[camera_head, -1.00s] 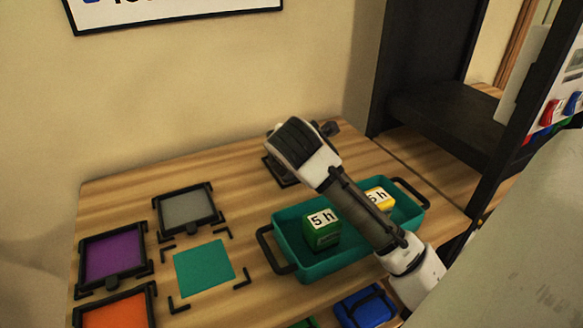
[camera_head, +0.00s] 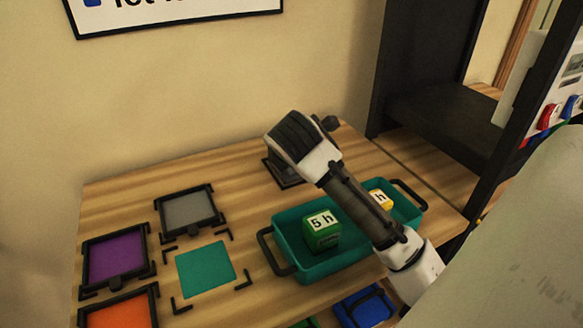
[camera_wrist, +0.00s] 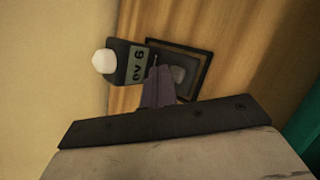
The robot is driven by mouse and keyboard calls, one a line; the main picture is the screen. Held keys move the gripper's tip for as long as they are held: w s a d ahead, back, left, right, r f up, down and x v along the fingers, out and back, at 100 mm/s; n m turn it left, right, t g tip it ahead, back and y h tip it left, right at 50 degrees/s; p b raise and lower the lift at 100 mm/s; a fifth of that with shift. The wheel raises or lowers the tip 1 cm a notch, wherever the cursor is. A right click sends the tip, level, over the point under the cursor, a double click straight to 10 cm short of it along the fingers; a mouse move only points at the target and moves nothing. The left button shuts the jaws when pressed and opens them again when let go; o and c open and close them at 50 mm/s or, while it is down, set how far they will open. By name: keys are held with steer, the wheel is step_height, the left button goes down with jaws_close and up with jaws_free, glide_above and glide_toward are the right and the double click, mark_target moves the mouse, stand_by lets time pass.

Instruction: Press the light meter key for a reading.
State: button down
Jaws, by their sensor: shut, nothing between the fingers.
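The light meter (camera_wrist: 120,56) shows in the wrist view, with a white dome (camera_wrist: 104,61) and a small display (camera_wrist: 138,65) that reads "ev 6". Beside it is a dark-framed base (camera_wrist: 205,60) with a rounded grey piece, which looks like the key (camera_wrist: 179,74). My gripper (camera_wrist: 160,72) is shut and empty, its fingertips right beside the grey piece; I cannot tell whether they touch it. In the head view my wrist covers most of the meter, and only its dark base (camera_head: 271,171) shows. My fingers are hidden there.
A teal tray (camera_head: 284,268) under my forearm holds a green "5 h" block (camera_head: 322,232) and a yellow block (camera_head: 381,198). Grey (camera_head: 187,209), purple (camera_head: 116,257) and orange (camera_head: 118,312) framed panels lie left. A dark shelf (camera_head: 440,120) stands right.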

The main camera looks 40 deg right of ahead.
mark_target(291, 172)
steer(key=shift+r+p, duration=1.6)
steer(key=shift+r, duration=0.85)
